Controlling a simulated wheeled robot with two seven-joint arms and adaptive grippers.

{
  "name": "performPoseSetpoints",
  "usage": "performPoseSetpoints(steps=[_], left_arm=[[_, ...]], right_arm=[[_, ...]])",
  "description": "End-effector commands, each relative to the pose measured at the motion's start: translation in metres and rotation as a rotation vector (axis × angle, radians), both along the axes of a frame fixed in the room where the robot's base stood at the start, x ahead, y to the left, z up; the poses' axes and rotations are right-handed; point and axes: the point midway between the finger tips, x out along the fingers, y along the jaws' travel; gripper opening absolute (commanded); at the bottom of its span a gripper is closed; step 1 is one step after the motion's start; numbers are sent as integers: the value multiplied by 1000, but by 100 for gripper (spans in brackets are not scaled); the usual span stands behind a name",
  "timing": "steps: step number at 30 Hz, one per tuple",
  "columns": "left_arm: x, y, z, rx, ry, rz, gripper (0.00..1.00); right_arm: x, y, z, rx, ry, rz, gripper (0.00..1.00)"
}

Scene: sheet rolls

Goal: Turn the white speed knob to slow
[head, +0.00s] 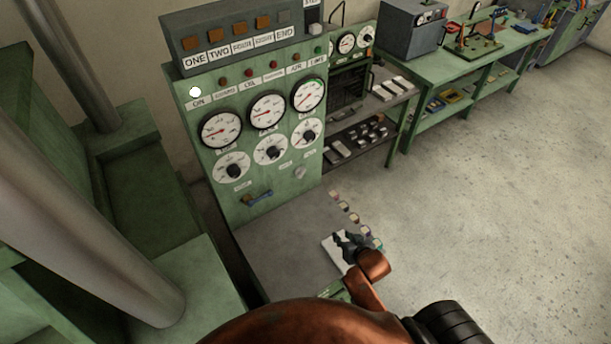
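The green control panel (217,187) stands at the left centre. A small pale knob (300,172) sits low on its right side, under the right-hand dial; it may be the white speed knob, but its label is too small to read. Three white dials with black knobs, such as the middle one (270,150), are above it. My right gripper (347,244) is over the grey desk top, below and to the right of the pale knob and apart from it. Its fingers are small and dark, so their opening is unclear. My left gripper is not in view.
Several small coloured blocks (344,206) line the desk's right edge. Thick grey pipes (80,225) stand left. Open floor (490,210) lies right.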

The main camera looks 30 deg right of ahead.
Motion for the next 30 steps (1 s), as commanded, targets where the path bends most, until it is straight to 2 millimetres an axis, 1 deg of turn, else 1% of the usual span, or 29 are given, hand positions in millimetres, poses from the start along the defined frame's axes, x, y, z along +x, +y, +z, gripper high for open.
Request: performPoseSetpoints(steps=[1, 6, 9, 12, 15, 19, 23, 25, 30], left_arm=[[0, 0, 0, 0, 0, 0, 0], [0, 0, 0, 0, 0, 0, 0], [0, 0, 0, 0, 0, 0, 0], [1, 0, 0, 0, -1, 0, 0], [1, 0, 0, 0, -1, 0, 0], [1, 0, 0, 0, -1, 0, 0], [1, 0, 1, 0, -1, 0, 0], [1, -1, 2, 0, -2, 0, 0], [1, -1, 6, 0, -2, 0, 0]], right_arm=[[19, -1, 2, 21, -56, -11, 26], [87, 1, 20, 147, -293, -41, 26], [120, 4, 35, 239, -428, -35, 26], [145, 9, 51, 330, -538, -15, 26], [161, 14, 64, 411, -621, 11, 26], [172, 19, 76, 481, -686, 39, 26], [179, 21, 82, 514, -712, 53, 26], [185, 23, 83, 518, -716, 56, 26], [210, 26, 85, 518, -717, 56, 26]])
